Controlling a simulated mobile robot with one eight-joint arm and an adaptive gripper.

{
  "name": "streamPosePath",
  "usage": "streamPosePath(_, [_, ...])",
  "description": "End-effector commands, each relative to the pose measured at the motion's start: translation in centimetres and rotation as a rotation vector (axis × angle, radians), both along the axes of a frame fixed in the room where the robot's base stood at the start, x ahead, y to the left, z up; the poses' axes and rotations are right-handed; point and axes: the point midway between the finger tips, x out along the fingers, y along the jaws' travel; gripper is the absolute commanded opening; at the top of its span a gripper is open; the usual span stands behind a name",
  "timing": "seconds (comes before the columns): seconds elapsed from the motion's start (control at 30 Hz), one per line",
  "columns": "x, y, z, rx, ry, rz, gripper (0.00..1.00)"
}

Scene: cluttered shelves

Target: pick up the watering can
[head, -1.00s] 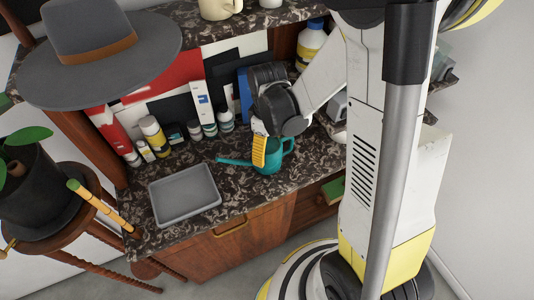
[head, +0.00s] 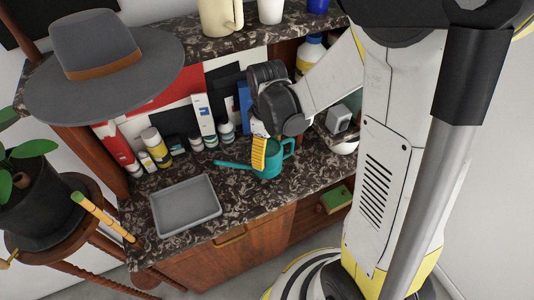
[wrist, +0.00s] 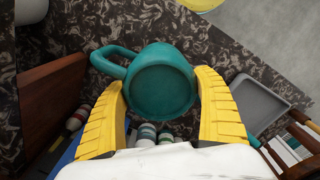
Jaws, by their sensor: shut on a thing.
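The teal watering can (head: 268,165) is at the marble counter, right of the grey tray. Its spout points left and its handle is on the right in the head view. My gripper (head: 258,153) is at the can from above, with a yellow finger against its near side. In the wrist view the can (wrist: 160,85) sits between the two yellow fingers of my gripper (wrist: 162,100), which are shut on its sides. The handle is at the upper left there. I cannot tell clearly whether the can's base touches the counter.
The empty grey tray (head: 186,206) lies on the counter (head: 232,190). Several bottles, among them a yellow-labelled one (head: 156,147), stand behind. A grey hat (head: 100,65) is at the upper left. An upper shelf (head: 215,43) with cups overhangs the back. A potted plant (head: 35,205) stands left.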

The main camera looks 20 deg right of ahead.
Motion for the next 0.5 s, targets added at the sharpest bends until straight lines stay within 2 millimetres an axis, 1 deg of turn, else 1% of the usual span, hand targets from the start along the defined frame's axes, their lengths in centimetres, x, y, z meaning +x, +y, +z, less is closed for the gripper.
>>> streamPosePath(0.03, [0.0,0.0,0.7,0.0,0.0,0.0,0.37])
streamPosePath(0.2, [0.0,0.0,2.3,0.0,0.0,0.0,0.37])
streamPosePath(0.5, [0.0,0.0,4.6,0.0,0.0,0.0,0.37])
